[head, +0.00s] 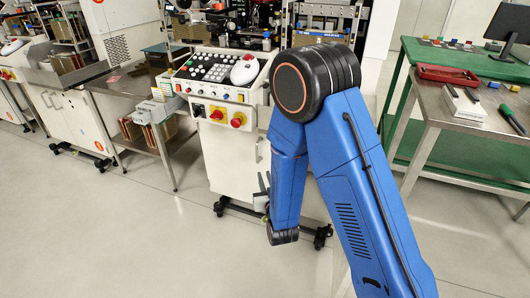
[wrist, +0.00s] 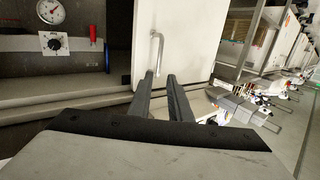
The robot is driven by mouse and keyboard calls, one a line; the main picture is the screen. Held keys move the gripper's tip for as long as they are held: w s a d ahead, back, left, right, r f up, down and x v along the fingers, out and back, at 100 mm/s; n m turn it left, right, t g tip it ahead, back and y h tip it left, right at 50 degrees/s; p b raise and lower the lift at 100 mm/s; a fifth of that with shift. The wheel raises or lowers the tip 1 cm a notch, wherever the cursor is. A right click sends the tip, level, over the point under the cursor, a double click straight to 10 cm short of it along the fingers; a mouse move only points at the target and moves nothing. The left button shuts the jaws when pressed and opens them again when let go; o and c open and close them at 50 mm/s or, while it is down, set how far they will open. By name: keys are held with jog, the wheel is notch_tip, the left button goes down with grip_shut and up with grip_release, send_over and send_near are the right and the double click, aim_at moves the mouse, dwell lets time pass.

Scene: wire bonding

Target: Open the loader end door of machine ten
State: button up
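In the wrist view a white door panel (wrist: 186,40) with a metal bar handle (wrist: 158,42) lies ahead. My gripper (wrist: 160,78) has its two dark fingers apart, with a visible gap and nothing clearly held. The handle's lower end shows near the fingertips; I cannot tell whether it is between them. In the head view a white machine cabinet (head: 229,155) carries a small handle (head: 259,150) on its front. My gripper (head: 263,185) is low in front of that cabinet, partly hidden by my blue arm. I can read no machine number.
In the wrist view a gauge (wrist: 50,11) and a red-handled part (wrist: 93,33) sit left of the door. In the head view a control panel (head: 214,72) tops the cabinet. A steel table (head: 140,85) stands left, a green bench (head: 455,155) right. The floor in front is clear.

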aim_at(257, 155)
jog(key=shift+t, duration=0.3)
jog(key=x, duration=1.1)
jog(key=f+x, duration=0.1)
jog(key=x, duration=0.5)
jog(key=shift+w+f, duration=0.1)
jog(key=shift+f, duration=0.05)
grip_shut()
